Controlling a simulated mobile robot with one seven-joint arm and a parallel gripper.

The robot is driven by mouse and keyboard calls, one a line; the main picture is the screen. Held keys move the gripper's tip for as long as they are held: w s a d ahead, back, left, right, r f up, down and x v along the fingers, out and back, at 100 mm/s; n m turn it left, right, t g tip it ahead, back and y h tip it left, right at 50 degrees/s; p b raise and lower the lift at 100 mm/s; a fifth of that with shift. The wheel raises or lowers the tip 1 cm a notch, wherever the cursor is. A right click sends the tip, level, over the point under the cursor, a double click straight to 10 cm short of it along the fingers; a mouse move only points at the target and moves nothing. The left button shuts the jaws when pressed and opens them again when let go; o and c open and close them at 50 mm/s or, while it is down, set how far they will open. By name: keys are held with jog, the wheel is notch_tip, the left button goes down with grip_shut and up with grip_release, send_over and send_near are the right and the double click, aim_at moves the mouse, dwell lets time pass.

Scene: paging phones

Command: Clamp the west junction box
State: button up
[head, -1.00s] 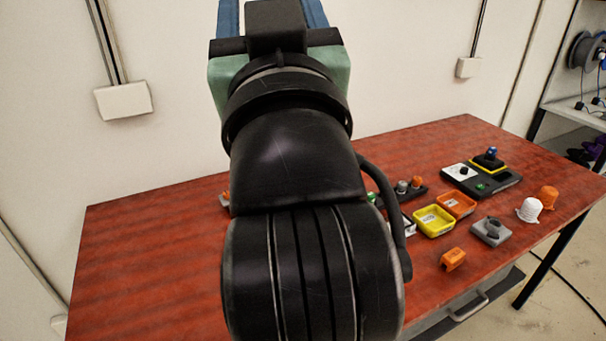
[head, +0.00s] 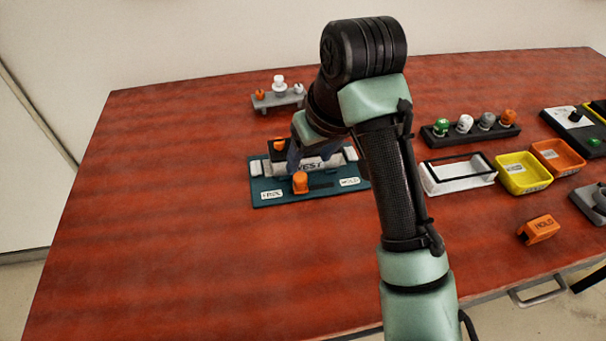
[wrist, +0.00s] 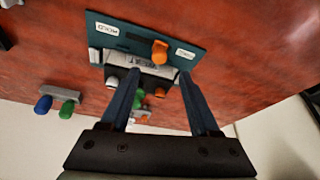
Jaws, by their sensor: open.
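The west junction box is a pale grey box marked WEST (head: 324,163) on a teal board (head: 262,190) at the left of the table. It also shows in the wrist view (wrist: 143,63), partly hidden by a finger. An orange lever or knob (head: 300,183) stands on the board in front of the box, between two white labels; the right one (head: 349,182) seems to read HOLD. In the wrist view the orange piece (wrist: 159,51) is just beyond the box. My gripper (wrist: 160,75) is open and empty, with its blue fingers at the box; I cannot tell whether they touch it.
A grey stand with white and orange knobs (head: 278,100) is behind the board. To the right are a dark strip of coloured knobs (head: 470,135), a white frame (head: 458,178), a yellow tray (head: 522,180) and an orange HOLD piece (head: 538,229). The table's left front is clear.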

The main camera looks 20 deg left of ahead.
aim_at(301, 177)
jog(key=x, duration=0.7)
jog(key=shift+w+f+b, duration=0.1)
jog(key=shift+b, duration=0.3)
grip_shut()
dwell(0.9)
